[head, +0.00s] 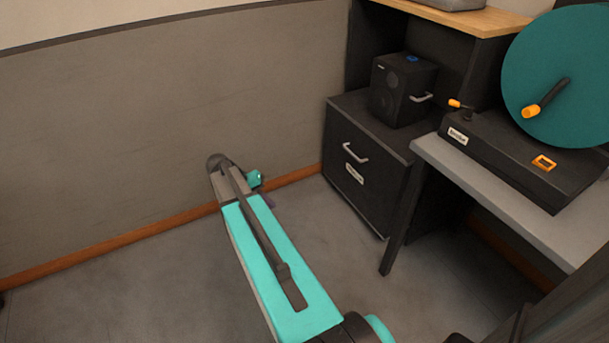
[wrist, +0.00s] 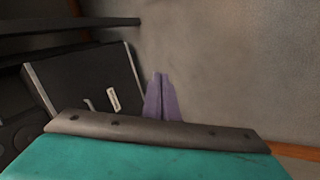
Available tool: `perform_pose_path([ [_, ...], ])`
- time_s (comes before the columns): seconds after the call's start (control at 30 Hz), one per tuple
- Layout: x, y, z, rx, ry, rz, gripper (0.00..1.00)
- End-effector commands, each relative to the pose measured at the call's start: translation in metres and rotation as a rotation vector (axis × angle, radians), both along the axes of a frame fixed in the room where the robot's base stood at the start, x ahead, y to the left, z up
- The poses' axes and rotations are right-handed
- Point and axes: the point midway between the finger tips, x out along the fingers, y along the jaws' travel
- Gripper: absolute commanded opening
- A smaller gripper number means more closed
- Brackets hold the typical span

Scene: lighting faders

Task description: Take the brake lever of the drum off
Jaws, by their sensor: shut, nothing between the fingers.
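The drum (head: 560,75) is a large teal disc at the far right of the head view, with a dark crank ending in an orange knob. It stands on a black base (head: 510,158) on a grey table. A short lever with an orange tip (head: 456,103), seemingly the brake lever, sticks out at the left end of the base. My gripper (head: 268,201) is mostly hidden behind my arm in the head view, over the floor and well left of the drum. In the wrist view its purple fingers (wrist: 161,80) are together and empty. The drum is not in the wrist view.
A black drawer cabinet (head: 350,185) stands left of the grey table (head: 440,155), with a black box (head: 402,90) with a handle on top. An orange-framed switch (head: 544,162) is on the drum's base. The floor (head: 150,275) at the left is clear.

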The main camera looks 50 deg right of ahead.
Motion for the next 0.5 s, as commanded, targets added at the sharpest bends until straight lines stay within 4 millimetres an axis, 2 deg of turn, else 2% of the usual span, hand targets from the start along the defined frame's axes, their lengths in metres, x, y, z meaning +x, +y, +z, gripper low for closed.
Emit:
perform_pose_path([
  [0.03,0.001,0.03,-0.009,0.043,-0.005,0.061,0.0],
  [0.3,0.014,0.172,-0.049,0.279,-0.05,0.377,0.0],
  [0.4,0.012,0.222,-0.059,0.357,-0.066,0.487,0.0],
  [0.5,0.007,0.262,-0.066,0.421,-0.083,0.573,0.0],
])
